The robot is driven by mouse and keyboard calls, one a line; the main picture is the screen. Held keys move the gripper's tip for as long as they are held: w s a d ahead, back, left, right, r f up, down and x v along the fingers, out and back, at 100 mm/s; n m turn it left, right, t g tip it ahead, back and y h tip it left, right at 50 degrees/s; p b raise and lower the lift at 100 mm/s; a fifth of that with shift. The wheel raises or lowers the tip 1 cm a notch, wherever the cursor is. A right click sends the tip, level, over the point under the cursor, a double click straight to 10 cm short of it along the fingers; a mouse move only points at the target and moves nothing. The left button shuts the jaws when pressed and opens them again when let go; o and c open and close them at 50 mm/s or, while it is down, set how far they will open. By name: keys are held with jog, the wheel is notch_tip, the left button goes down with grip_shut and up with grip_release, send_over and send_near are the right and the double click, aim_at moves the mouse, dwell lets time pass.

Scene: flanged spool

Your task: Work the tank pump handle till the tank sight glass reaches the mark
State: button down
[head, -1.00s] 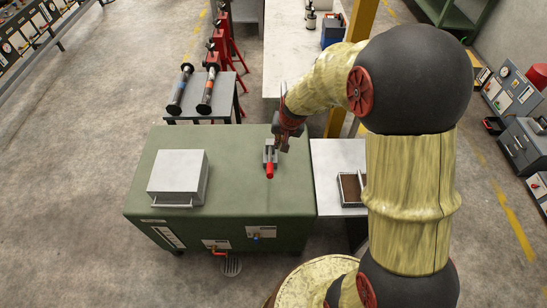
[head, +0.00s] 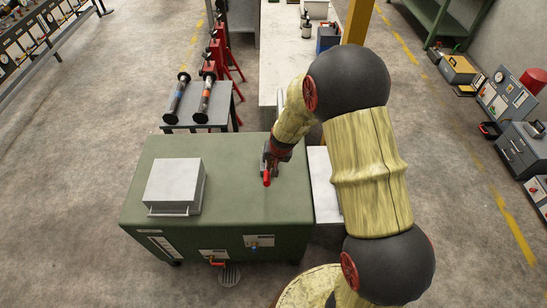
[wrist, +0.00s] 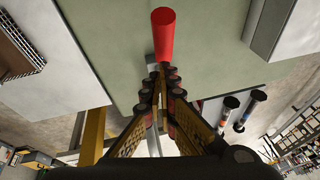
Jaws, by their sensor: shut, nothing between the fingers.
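The green tank (head: 225,215) stands in the middle of the head view. The pump handle, with a red grip (head: 267,180), is on its top near the right side. In the wrist view the red grip (wrist: 163,40) lies just beyond the fingertips. My gripper (head: 270,163) is shut and empty, right behind the grip; in the wrist view its fingertips (wrist: 161,70) meet beside the handle's grey lever. I cannot tell whether they touch. A pale slanted strip (head: 163,246) on the tank's front left may be the sight glass; its level and mark are too small to read.
A grey box with a bar handle (head: 175,185) sits on the tank's left. Red (head: 217,262) and blue (head: 252,243) valves are on the front. A side table (head: 323,185) adjoins the right side, partly behind my arm. A small table (head: 200,125) stands behind.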

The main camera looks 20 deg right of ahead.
jog(key=shift+s+a+f, duration=0.25)
jog(key=shift+f, duration=0.4)
jog(key=shift+s+f+b, duration=0.1)
jog(key=shift+f+b, duration=0.05)
jog(key=shift+b, duration=0.25)
